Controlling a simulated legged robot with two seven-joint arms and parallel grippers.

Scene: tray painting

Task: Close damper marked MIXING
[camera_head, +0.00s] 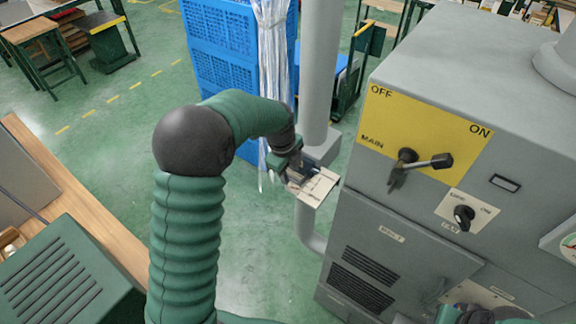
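A pale plate with dark markings (318,188) sits beside the vertical grey pipe (319,70), just below a grey block on it. It looks like the damper plate, but its lettering is too small to read, so I cannot confirm MIXING. My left gripper (297,177) is at the plate's left end, its fingers over or against it. The gripper is small and partly hidden by its own wrist, so I cannot tell whether it grips the plate. Part of my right arm shows at the bottom right edge; its fingers cannot be made out.
Blue crates (222,45) stand behind the pipe. A wooden bench (75,190) is at left. Green floor lies between.

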